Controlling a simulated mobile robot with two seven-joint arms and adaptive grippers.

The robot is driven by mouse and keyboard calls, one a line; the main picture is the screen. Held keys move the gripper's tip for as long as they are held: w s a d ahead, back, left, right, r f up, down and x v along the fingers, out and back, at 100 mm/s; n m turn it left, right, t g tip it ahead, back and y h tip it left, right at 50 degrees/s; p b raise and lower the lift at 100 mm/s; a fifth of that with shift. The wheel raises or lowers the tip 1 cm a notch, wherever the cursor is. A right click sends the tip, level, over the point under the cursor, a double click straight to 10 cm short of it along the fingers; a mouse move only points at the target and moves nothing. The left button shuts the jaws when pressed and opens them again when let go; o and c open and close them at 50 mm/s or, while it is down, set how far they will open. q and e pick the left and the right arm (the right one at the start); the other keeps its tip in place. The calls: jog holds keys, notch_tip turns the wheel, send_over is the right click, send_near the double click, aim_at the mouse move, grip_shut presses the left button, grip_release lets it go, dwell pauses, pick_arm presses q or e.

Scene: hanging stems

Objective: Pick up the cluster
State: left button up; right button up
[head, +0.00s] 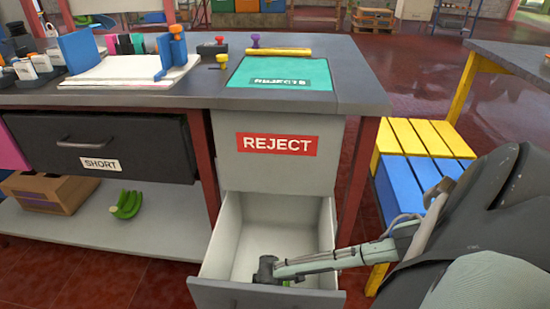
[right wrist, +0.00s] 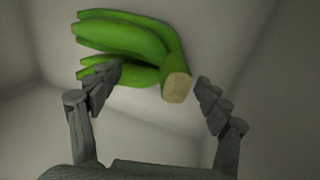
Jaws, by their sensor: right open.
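A green banana cluster (right wrist: 135,42) lies in the open drawer, with its pale cut stem end toward my right gripper (right wrist: 160,80). In the right wrist view the gripper is open, its fingertips on either side of the stem end. The left finger overlaps the lower bananas; I cannot tell whether it touches them. In the head view my right gripper (head: 268,270) is down inside the drawer, and the cluster there is almost wholly hidden. A second green cluster (head: 127,204) lies on the low shelf. My left gripper is not in view.
The open drawer (head: 226,240) under the REJECT panel (head: 277,144) has walls close around my arm. A cardboard box (head: 50,190) stands on the shelf (head: 150,232), below the closed SHORT drawer (head: 150,145). A yellow and blue slatted bench (head: 425,137) is at the right.

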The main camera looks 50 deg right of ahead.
jog(key=shift+f, duration=0.3)
jog(key=shift+c, duration=0.5)
grip_shut()
jog(key=shift+d, duration=0.1)
